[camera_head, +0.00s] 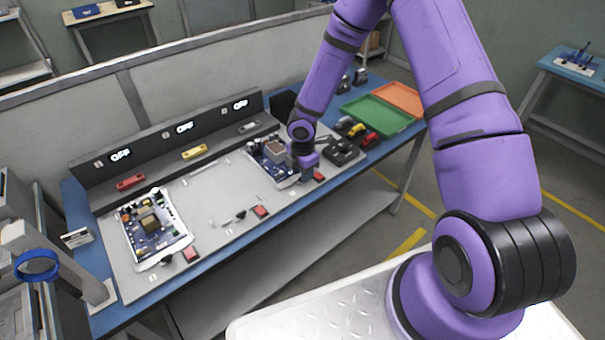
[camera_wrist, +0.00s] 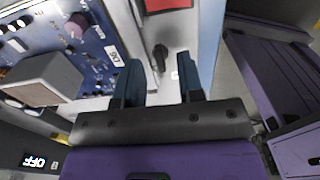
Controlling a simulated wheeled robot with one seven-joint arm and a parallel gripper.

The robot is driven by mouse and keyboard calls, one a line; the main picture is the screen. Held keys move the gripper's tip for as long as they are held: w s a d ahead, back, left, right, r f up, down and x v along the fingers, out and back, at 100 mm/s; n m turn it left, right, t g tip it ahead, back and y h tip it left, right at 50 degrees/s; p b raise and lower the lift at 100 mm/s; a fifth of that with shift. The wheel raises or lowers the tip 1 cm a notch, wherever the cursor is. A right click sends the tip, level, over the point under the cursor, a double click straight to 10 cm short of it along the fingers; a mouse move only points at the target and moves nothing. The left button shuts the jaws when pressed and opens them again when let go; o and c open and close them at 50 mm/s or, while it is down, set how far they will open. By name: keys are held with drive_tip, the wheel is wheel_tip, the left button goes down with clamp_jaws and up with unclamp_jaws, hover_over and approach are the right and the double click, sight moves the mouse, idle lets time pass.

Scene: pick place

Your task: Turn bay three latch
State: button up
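My gripper (camera_wrist: 160,68) is open, its two dark blue fingers spread. A small dark latch lever (camera_wrist: 159,56) shows in the gap between and just beyond the fingertips on a pale panel; I cannot tell whether they touch it. In the head view my gripper (camera_head: 304,161) is low over the right-hand bay, by its circuit board (camera_head: 266,160), and hides the latch there. The board also shows left of the fingers in the wrist view (camera_wrist: 95,55). The display above this bay (camera_head: 240,104) reads OFF.
A red block (camera_wrist: 168,4) lies beyond the latch. The middle bay has no board; the left bay holds a board (camera_head: 150,222). A green tray (camera_head: 376,115) and an orange tray (camera_head: 400,97) stand at the right, near black, yellow and red parts.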

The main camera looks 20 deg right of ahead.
drive_tip(key=shift+f, duration=0.5)
clamp_jaws()
